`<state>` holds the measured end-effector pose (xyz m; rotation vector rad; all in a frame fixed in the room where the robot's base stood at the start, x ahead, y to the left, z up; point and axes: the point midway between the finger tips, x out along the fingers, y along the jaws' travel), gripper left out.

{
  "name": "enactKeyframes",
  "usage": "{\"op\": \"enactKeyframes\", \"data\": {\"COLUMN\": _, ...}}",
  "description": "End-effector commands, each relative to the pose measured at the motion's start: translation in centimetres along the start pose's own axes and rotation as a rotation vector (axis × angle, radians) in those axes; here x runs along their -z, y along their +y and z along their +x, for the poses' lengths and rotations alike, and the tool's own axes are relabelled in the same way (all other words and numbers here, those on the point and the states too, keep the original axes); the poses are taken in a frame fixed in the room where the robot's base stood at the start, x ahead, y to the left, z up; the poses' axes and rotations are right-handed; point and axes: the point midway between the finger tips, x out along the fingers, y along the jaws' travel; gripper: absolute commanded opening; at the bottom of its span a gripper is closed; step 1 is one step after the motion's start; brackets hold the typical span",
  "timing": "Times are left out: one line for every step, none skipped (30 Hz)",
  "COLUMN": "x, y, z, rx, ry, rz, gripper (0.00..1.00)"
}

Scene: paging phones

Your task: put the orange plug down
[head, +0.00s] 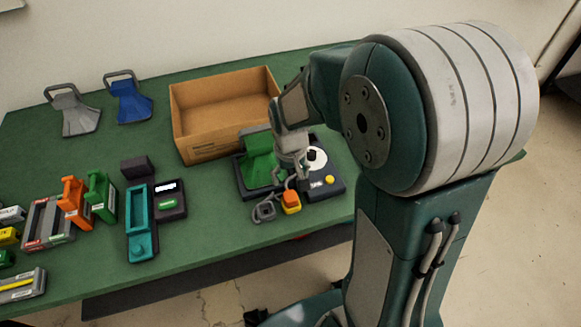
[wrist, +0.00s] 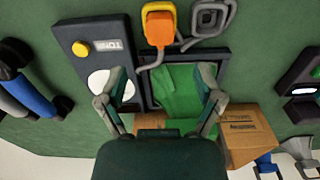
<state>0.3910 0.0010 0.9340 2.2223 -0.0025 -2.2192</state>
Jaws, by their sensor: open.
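The orange plug (head: 291,197) is against a small yellow piece (head: 292,208) at the front edge of a dark tester device (head: 325,187). In the wrist view the orange plug (wrist: 158,30) shows at the top, with the yellow piece (wrist: 158,8) around its far end and a grey cord running from it. My gripper (head: 291,181) is above the device, just behind the plug. In the wrist view my gripper (wrist: 163,82) has its fingers wide apart with nothing between them, and the plug is beyond the fingertips. Whether the plug rests on the table is unclear.
A coiled grey cord (head: 264,211) lies left of the plug. The device carries a green part (head: 261,160) and a yellow button (head: 329,180). An open cardboard box (head: 205,152) stands behind. A teal handset (head: 141,222) lies left. Table between is clear.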

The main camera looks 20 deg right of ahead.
Motion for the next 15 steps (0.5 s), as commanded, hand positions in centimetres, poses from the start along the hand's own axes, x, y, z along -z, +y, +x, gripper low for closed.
{"op": "enactKeyframes", "data": {"x": 0.1, "y": 0.0, "z": -1.0, "rx": 0.0, "ry": 0.004, "rz": 0.0, "gripper": 0.85}}
{"op": "enactKeyframes", "data": {"x": 0.1, "y": 0.0, "z": -1.4, "rx": 0.0, "ry": 0.004, "rz": 0.0, "gripper": 0.85}}
{"op": "enactKeyframes", "data": {"x": 0.1, "y": 0.0, "z": -1.9, "rx": 0.0, "ry": 0.003, "rz": 0.0, "gripper": 0.85}}
{"op": "enactKeyframes", "data": {"x": 0.1, "y": 0.0, "z": -2.2, "rx": 0.0, "ry": 0.003, "rz": 0.0, "gripper": 0.85}}
{"op": "enactKeyframes", "data": {"x": 0.0, "y": 0.0, "z": -2.5, "rx": 0.0, "ry": 0.001, "rz": 0.0, "gripper": 0.85}}
{"op": "enactKeyframes", "data": {"x": 0.0, "y": 0.0, "z": -2.8, "rx": 0.0, "ry": 0.001, "rz": 0.0, "gripper": 0.85}}
{"op": "enactKeyframes", "data": {"x": 0.0, "y": 0.0, "z": -3.0, "rx": 0.0, "ry": 0.001, "rz": 0.0, "gripper": 0.85}}
{"op": "enactKeyframes", "data": {"x": 0.0, "y": 0.0, "z": -3.1, "rx": 0.0, "ry": 0.002, "rz": 0.0, "gripper": 0.85}}
{"op": "enactKeyframes", "data": {"x": -0.1, "y": 0.0, "z": -3.5, "rx": 0.0, "ry": 0.007, "rz": 0.0, "gripper": 0.85}}
{"op": "enactKeyframes", "data": {"x": -0.3, "y": 0.0, "z": -3.8, "rx": 0.0, "ry": 0.014, "rz": 0.0, "gripper": 0.85}}
{"op": "enactKeyframes", "data": {"x": -0.5, "y": 0.0, "z": -4.3, "rx": 0.0, "ry": 0.024, "rz": 0.0, "gripper": 0.85}}
{"op": "enactKeyframes", "data": {"x": -0.8, "y": 0.0, "z": -5.1, "rx": 0.0, "ry": 0.042, "rz": 0.0, "gripper": 0.85}}
{"op": "enactKeyframes", "data": {"x": -1.2, "y": 0.0, "z": -5.8, "rx": 0.0, "ry": 0.058, "rz": 0.0, "gripper": 0.85}}
{"op": "enactKeyframes", "data": {"x": -1.6, "y": 0.0, "z": -6.5, "rx": 0.0, "ry": 0.077, "rz": 0.0, "gripper": 0.85}}
{"op": "enactKeyframes", "data": {"x": -2.3, "y": 0.0, "z": -7.7, "rx": 0.0, "ry": 0.105, "rz": 0.0, "gripper": 0.85}}
